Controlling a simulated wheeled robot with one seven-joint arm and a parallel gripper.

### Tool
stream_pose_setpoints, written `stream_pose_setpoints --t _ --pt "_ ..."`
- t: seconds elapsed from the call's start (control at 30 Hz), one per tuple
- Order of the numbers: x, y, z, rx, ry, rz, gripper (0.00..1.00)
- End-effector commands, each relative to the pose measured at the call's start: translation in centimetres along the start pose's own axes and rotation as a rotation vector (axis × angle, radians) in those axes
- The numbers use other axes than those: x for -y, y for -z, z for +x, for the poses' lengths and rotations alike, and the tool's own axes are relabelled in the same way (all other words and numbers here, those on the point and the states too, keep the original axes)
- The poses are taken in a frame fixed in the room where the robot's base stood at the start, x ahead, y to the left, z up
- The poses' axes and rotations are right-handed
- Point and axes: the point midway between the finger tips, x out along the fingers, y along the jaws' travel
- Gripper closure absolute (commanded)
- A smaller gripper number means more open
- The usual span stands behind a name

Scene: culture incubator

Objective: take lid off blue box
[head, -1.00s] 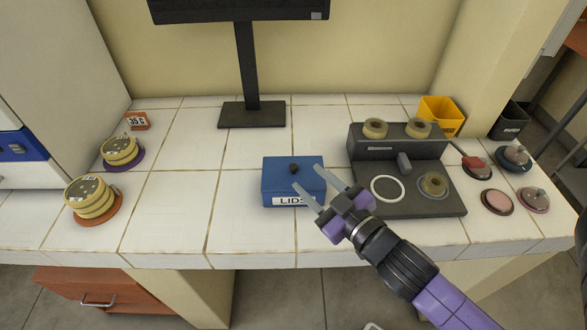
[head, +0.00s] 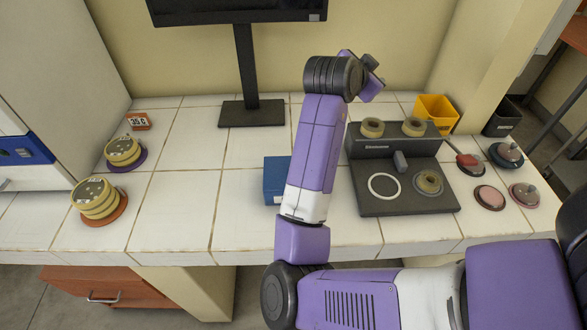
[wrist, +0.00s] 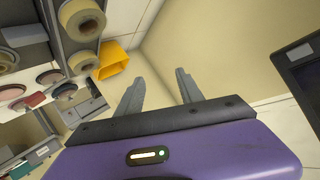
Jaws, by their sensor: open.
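The blue box (head: 275,182) stands on the tiled bench, and only its left part shows beside my arm in the head view. Its lid knob and label are hidden behind the arm. My gripper (head: 369,74) is raised at the back of the bench, up and to the right of the box, near the wall, with its fingers hard to make out there. In the wrist view my gripper (wrist: 158,90) has its two fingers apart and nothing between them. The box is not seen in the wrist view.
A dark device (head: 408,204) with rings stands right of the box. A yellow bin (head: 437,112) and a monitor stand (head: 251,113) are at the back. Stacked dishes (head: 98,198) are at the left. The bench left of the box is clear.

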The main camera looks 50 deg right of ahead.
Motion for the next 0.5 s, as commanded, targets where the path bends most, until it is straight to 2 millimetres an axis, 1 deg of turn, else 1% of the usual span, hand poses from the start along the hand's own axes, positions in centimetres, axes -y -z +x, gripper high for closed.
stream_pose_setpoints --t 0.03,0.17,0.27,0.3,0.37,0.4,0.47,0.5 --pt "-0.2 -0.8 -0.4 0.065 -0.058 0.066 0.56" --pt "-1.4 -4.0 -1.7 0.236 -0.220 0.206 0.56" --pt "-1.9 -7.1 -3.9 0.379 -0.344 0.296 0.56" --pt "-1.9 -8.4 -5.0 0.438 -0.394 0.328 0.56" --pt "-1.9 -10.3 -7.0 0.527 -0.467 0.368 0.56" --pt "-1.8 -11.4 -8.3 0.583 -0.512 0.390 0.56" --pt "-1.5 -13.0 -10.4 0.662 -0.575 0.416 0.56" --pt "-1.2 -13.8 -11.8 0.708 -0.612 0.428 0.56"
